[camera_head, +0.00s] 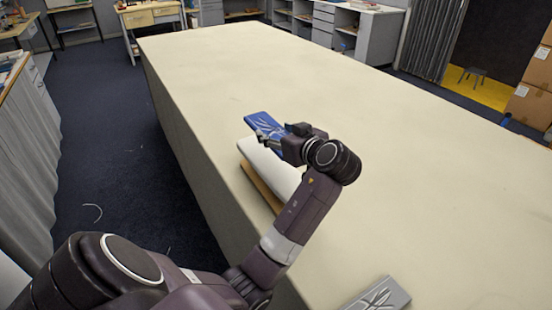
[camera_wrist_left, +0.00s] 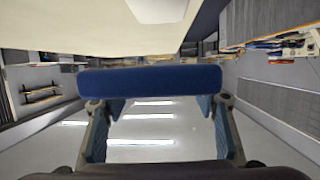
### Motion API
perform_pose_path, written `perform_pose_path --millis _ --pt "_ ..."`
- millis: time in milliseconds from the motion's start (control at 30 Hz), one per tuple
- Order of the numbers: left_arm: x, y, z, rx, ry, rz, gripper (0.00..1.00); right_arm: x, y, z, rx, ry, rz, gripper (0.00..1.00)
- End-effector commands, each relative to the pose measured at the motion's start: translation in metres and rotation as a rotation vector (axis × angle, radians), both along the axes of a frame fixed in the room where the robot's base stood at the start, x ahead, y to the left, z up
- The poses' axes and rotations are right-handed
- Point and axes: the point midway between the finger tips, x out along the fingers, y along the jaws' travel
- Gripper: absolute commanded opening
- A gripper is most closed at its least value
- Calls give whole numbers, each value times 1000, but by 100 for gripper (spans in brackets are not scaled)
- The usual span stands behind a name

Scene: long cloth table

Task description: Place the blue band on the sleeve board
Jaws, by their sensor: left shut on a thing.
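The blue band (camera_head: 263,123) is a flat blue piece with a pale branching pattern, held in my left gripper (camera_head: 268,138). In the left wrist view the blue band (camera_wrist_left: 150,81) spans across between the two fingers of the left gripper (camera_wrist_left: 158,108), which is shut on it. The sleeve board (camera_head: 268,163) has a white padded top over a wooden base and stands near the table's left edge. The band appears at or just above its far end; I cannot tell if they touch. My arm hides part of the board.
The long cream cloth table (camera_head: 400,150) is mostly bare beyond and right of the board. The table's left edge drops to a dark floor (camera_head: 100,140). Desks and cabinets stand far back.

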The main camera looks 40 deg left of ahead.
Motion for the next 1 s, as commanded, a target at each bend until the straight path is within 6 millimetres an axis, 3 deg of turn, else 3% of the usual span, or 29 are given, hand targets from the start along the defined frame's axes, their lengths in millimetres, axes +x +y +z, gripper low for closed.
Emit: perform_pose_path --millis 200,367,600,900,933,1000 --pt "-1 0 -45 1 4 0 31 -1 6 8 7 1 0 40" --pt "0 0 -58 0 1 -1 31 -1 16 9 18 2 0 40" --pt "0 0 -92 1 3 -1 31 -2 19 15 21 3 2 40" --pt "0 0 -100 -1 0 -1 31 -1 12 15 14 2 3 40" --pt "0 0 -100 -2 0 -1 57 -1 11 15 13 2 3 40" --pt "0 0 -100 -2 0 -1 65 -1 10 15 11 1 3 40"
